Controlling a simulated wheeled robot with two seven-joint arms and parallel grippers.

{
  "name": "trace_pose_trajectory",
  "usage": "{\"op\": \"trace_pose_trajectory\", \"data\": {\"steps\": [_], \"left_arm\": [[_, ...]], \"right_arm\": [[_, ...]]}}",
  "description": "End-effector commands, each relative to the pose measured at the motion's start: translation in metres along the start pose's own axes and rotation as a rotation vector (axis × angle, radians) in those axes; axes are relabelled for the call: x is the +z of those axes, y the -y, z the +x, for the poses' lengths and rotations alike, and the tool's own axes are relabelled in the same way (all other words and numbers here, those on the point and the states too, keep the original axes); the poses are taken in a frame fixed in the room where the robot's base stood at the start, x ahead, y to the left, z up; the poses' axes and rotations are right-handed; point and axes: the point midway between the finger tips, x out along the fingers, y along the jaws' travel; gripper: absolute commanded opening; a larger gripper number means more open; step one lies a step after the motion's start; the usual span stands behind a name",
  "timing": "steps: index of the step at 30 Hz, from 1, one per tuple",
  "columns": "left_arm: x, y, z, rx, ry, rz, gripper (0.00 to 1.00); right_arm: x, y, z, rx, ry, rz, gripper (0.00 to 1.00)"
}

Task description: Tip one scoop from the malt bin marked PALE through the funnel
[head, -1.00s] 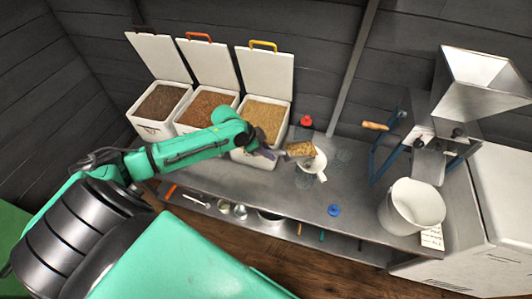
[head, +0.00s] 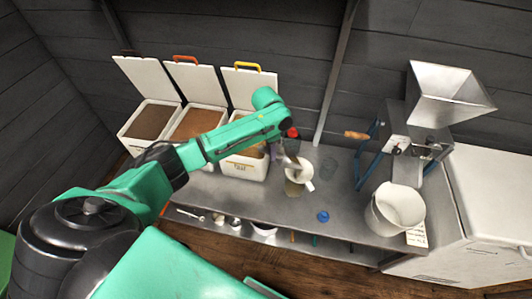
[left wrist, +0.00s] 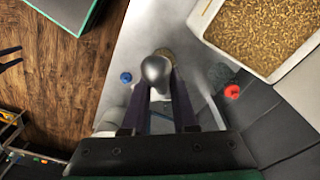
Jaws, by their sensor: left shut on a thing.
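My left gripper (head: 283,150) is shut on the metal scoop (left wrist: 154,68), which is held steeply tilted over the white funnel (head: 306,184). The funnel sits on the counter; the gripper partly hides it. A beige, grain-coloured patch (head: 293,188) shows just below the funnel. A round patch of grain (left wrist: 166,53) also shows beyond the scoop in the left wrist view; I cannot tell what holds it. The bin with the yellow-handled lid (head: 243,167) holds pale grain and has a front label too small to read. My right gripper (left wrist: 10,57) seems open and empty at the left edge.
Two other open grain bins (head: 148,122) stand to the left. A red object (head: 293,132) is behind the funnel and a blue one (head: 323,216) in front. A mill (head: 420,125) and white bucket (head: 398,208) stand right. The counter between funnel and bucket is mostly clear.

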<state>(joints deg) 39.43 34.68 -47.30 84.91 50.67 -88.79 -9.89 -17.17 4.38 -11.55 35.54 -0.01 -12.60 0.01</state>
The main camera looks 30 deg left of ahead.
Motion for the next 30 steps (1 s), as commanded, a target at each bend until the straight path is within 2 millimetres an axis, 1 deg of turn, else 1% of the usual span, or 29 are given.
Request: {"op": "trace_pose_trajectory", "data": {"steps": [1,3,7,9,13,21,25,30], "left_arm": [[-0.006,0.0,-0.007,-0.002,0.02,0.002,0.0],[-0.011,0.0,-0.007,0.0,0.055,0.001,0.0],[-0.019,0.0,-0.015,-0.001,0.122,0.001,0.0],[-0.025,0.0,-0.012,-0.001,0.156,0.001,0.0],[-0.035,0.0,-0.017,-0.003,0.221,0.002,0.0],[-0.045,0.0,-0.019,-0.001,0.288,0.002,0.0],[-0.048,0.0,-0.023,-0.001,0.308,0.001,0.0],[-0.049,0.0,-0.026,-0.001,0.316,0.0,0.0]], "right_arm": [[0.0,0.0,-0.004,0.001,0.0,0.0,0.61],[0.0,-0.001,-0.002,0.001,0.001,0.0,0.61],[0.0,-0.002,-0.002,0.002,0.001,0.0,0.61],[0.002,-0.002,0.008,0.003,0.001,0.0,0.61],[0.003,-0.003,0.018,0.005,0.002,0.0,0.61],[0.005,-0.004,0.04,0.006,0.002,0.0,0.61],[0.005,-0.004,0.044,0.006,0.002,0.0,0.61],[0.005,-0.004,0.044,0.006,0.002,0.0,0.61]]}}
